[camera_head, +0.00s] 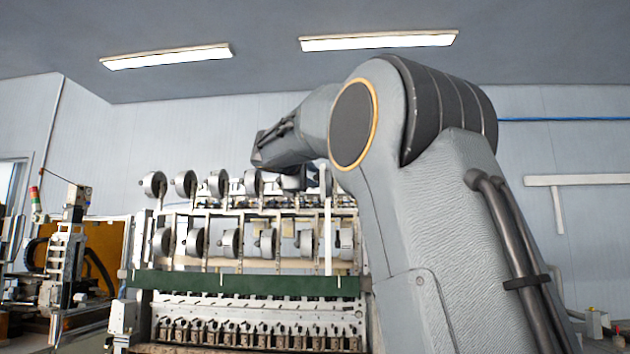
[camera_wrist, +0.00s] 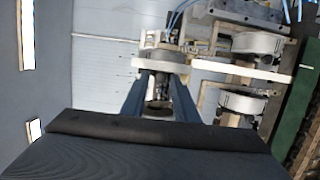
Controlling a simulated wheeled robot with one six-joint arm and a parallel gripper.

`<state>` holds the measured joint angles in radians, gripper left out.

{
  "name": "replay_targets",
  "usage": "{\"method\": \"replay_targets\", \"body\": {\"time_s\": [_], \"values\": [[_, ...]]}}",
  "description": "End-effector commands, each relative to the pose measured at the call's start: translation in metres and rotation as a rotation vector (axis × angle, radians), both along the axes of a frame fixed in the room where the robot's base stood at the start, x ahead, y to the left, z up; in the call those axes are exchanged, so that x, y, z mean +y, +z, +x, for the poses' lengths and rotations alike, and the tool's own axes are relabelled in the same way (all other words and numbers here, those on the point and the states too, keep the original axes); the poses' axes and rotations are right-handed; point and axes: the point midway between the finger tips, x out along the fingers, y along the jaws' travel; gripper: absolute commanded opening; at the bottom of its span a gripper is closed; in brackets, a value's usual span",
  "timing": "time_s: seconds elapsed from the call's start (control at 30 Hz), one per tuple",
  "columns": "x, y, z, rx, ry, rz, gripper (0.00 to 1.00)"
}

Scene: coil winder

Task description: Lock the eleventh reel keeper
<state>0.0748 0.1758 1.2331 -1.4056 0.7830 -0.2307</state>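The coil winder carries two rows of grey reels, such as one in the upper row (camera_head: 185,183) and one in the lower row (camera_head: 230,243). I cannot tell which is the eleventh, and its keeper is too small to make out. In the wrist view my gripper (camera_wrist: 162,82) has its two blue-grey fingers apart. A pale reel (camera_wrist: 160,61) lies just beyond the fingertips. A small dark part shows in the gap between the fingers; I cannot tell whether they touch it. In the head view my arm hides the gripper and part of the upper row.
A white upright bar (camera_head: 327,225) stands in front of the reel rows and shows in the wrist view (camera_wrist: 240,70) beside the fingers. A green rail (camera_head: 240,282) runs below the reels. Another machine (camera_head: 66,255) stands at left.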

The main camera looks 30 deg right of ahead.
Motion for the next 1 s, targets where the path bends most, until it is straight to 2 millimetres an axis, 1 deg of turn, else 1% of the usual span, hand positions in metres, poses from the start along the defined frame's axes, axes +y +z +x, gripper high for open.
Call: {"method": "replay_targets", "body": {"time_s": [0.17,1.0], "values": [[0.002,0.0,-0.001,-0.001,0.001,-0.001,0.27],[0.049,-0.001,-0.039,-0.001,0.002,-0.001,0.27]]}}
